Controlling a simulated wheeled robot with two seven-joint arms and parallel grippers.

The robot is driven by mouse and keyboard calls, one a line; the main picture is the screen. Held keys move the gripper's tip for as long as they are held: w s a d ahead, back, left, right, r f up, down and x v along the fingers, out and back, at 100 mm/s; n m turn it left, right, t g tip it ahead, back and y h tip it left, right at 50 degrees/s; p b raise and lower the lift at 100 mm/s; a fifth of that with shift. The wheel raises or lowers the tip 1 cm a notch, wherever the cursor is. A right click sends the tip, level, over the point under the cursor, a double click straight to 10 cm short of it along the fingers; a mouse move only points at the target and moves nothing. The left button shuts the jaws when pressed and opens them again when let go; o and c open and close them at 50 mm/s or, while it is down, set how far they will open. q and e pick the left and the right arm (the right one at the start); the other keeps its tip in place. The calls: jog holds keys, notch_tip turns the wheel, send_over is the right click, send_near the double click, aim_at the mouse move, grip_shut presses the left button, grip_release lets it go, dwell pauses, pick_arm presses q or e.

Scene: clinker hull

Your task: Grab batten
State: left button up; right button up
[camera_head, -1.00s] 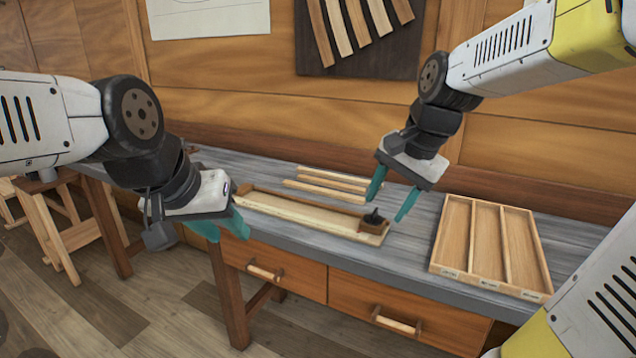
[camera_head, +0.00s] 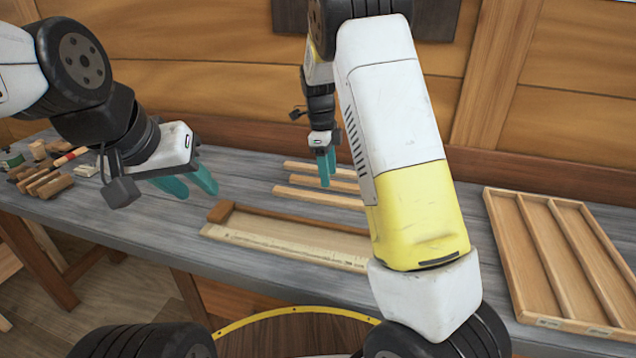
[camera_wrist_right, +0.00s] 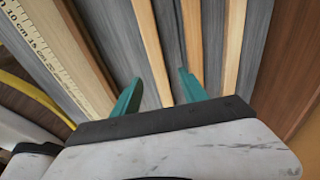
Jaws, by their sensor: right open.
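Three pale wooden battens lie side by side on the grey bench: the near batten (camera_head: 318,198), the middle batten (camera_head: 315,184) and the far batten (camera_head: 318,171). My right gripper (camera_head: 326,184) is open and empty above them, pointing down. In the right wrist view the fingers of the right gripper (camera_wrist_right: 160,77) are spread. One batten (camera_wrist_right: 150,45) runs through the gap between them, another (camera_wrist_right: 192,35) meets the right finger in the picture, and a third (camera_wrist_right: 234,45) lies further right. My left gripper (camera_head: 200,192) is open and empty, left of the battens. My right arm hides the battens' right ends.
A shallow wooden fixture with a ruler edge (camera_head: 285,245) lies in front of the battens. A compartmented tray (camera_head: 553,255) sits at the right. Small tools and blocks (camera_head: 45,172) lie at the far left. The wooden wall is close behind.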

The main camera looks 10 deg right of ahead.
aim_at(330, 197)
jog(key=f, duration=0.7)
jog(key=shift+s+d+f, duration=0.1)
jog(key=shift+s+d, duration=0.15)
jog(key=shift+s, duration=0.05)
grip_shut()
